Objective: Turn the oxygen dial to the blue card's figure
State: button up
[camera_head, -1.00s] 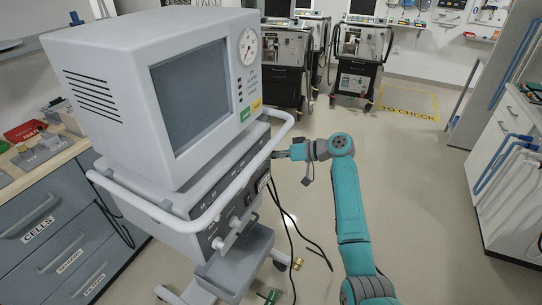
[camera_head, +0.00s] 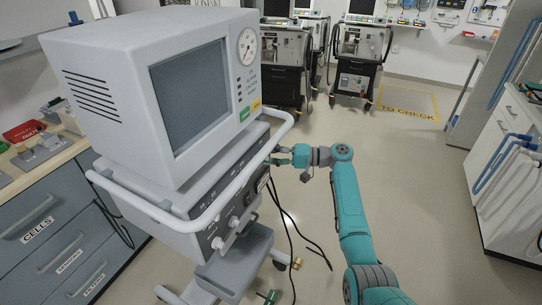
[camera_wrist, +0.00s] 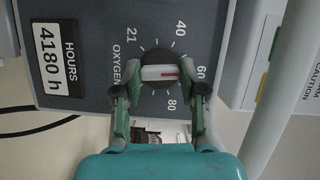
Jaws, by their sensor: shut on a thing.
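The oxygen dial (camera_wrist: 156,72) is a dark round knob with a pale grip bar, on the grey panel of the ventilator (camera_head: 120,80). Its scale reads 21, 40, 60 and 80 in the wrist view. The red mark on the bar points right, at about 60. My gripper (camera_wrist: 160,74) is shut on the dial, one green finger on each side of the bar. In the head view my gripper (camera_head: 274,158) reaches the ventilator's right side, and the dial is hidden there. I see no blue card in either view.
An hour label (camera_wrist: 58,57) reads 4180 h beside the dial. A white rail (camera_head: 235,175) runs around the ventilator close to my gripper. Black cables (camera_head: 290,225) hang below. More ventilators (camera_head: 360,50) stand behind; the floor to the right is clear.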

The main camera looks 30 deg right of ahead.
jog(key=shift+f+m, duration=0.1)
jog(key=shift+m, duration=0.5)
jog(key=o, duration=1.1)
jog(key=shift+o, duration=0.2)
jog(key=shift+d, duration=0.1)
jog(key=v, duration=1.2)
jog(key=shift+f, duration=0.25)
